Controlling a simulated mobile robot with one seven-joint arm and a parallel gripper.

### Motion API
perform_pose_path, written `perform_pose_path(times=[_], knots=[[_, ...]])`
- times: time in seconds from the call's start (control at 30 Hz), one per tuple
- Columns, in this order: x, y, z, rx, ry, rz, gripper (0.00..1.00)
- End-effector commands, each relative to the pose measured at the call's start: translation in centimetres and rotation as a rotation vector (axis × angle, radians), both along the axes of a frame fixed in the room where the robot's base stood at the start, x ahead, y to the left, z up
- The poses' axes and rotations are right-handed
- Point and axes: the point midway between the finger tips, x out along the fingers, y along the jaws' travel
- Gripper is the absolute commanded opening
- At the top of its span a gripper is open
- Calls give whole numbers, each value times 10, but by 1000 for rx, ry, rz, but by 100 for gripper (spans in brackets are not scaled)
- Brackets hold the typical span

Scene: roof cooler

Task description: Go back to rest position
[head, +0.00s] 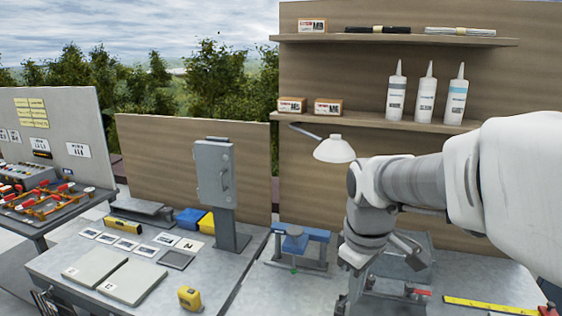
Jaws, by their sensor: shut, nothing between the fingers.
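My arm reaches in from the right edge of the head view and bends down over the right-hand workbench (460,272). My gripper (342,304) points down at the bottom of the view, just left of a grey metal tray or fixture (405,250). Its fingertips are at or near the picture's lower edge. The gripper is shut and I see nothing held in it. The arm hides part of the fixture and of the wooden back panel.
A blue clamp-like stand (305,240) is left of my gripper, below a white lamp (334,149). A grey box on a post (214,172) stands farther left. A yellow tape measure (190,298) is near the left bench's edge. Shelves hold white cartridges (426,93). A yellow ruler (490,306) lies right.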

Motion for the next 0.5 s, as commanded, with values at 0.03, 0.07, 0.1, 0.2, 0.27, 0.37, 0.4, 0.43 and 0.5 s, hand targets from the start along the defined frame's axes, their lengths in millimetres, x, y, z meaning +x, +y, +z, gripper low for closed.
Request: perform_pose_path(times=[0.03, 0.07, 0.1, 0.2, 0.27, 0.37, 0.4, 0.43, 0.5], knots=[[-12, 0, 9, 5, -34, -51, 0], [-18, -1, 13, 11, -54, -86, 0], [-27, -2, 18, 19, -78, -132, 0], [-49, -3, 28, 47, -137, -247, 0], [-62, -4, 32, 69, -173, -314, 0], [-82, -5, 37, 113, -229, -426, 0], [-90, -6, 39, 132, -251, -467, 0], [-96, -6, 39, 146, -264, -497, 0], [-107, -6, 40, 178, -293, -557, 0]])
